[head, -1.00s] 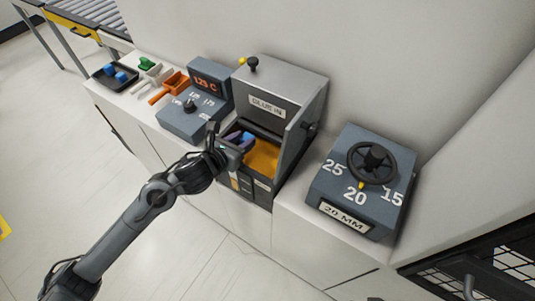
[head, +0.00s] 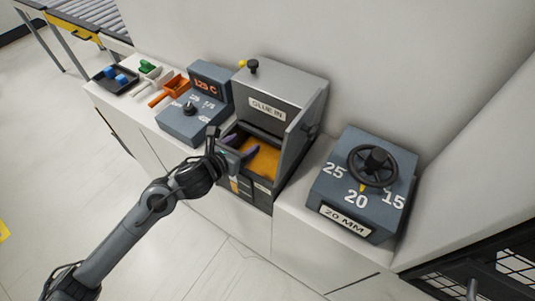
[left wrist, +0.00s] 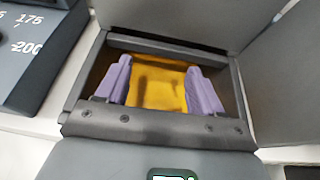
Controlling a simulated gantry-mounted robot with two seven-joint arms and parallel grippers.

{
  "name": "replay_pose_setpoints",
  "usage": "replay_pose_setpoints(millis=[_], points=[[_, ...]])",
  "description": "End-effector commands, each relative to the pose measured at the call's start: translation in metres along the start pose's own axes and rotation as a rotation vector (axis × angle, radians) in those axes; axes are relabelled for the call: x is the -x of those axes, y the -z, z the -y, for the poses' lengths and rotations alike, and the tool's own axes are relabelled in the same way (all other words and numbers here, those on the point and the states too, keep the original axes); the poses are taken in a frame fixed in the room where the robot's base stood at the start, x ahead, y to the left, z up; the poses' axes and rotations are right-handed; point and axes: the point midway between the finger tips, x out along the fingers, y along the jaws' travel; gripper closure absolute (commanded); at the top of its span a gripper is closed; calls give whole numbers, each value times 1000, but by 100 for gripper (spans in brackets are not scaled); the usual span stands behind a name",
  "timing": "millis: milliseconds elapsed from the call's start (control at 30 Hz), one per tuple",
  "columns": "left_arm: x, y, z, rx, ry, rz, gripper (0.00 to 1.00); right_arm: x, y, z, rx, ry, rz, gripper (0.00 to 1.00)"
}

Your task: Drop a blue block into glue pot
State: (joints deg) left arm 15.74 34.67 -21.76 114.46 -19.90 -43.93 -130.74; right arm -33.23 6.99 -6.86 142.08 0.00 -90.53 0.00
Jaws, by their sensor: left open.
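The glue pot (head: 285,108) is a grey box labelled GLUE IN with its front opening uncovered and amber glue (head: 262,158) inside. My left gripper (head: 239,148) is at the opening, with its purple fingers spread apart and nothing between them. In the left wrist view the open fingers (left wrist: 160,88) reach into the pot over the amber glue (left wrist: 158,82). No blue block shows in the pot. Blue blocks (head: 115,75) lie in a black tray (head: 104,84) at the far left. My right gripper is not in view.
A grey control box (head: 190,118) with a knob and a 123 C display stands left of the pot. Orange and green scoops (head: 173,83) lie beyond it. A 20 MM handwheel box (head: 362,185) stands to the right, with bare counter between.

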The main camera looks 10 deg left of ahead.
Motion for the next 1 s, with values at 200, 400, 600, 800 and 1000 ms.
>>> replay_pose_setpoints(millis=[200, 400, 600, 800, 1000], points=[[19, 0, -1, -3, -1, 0, 33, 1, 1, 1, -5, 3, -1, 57], [54, 0, 0, -6, -1, -1, 33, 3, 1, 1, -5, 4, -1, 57], [85, 1, 0, -5, 0, -2, 33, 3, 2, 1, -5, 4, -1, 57], [103, 1, 0, -2, -1, -2, 33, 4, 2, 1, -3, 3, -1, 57], [108, 0, 0, 0, 0, 0, 33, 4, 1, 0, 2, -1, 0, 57]])
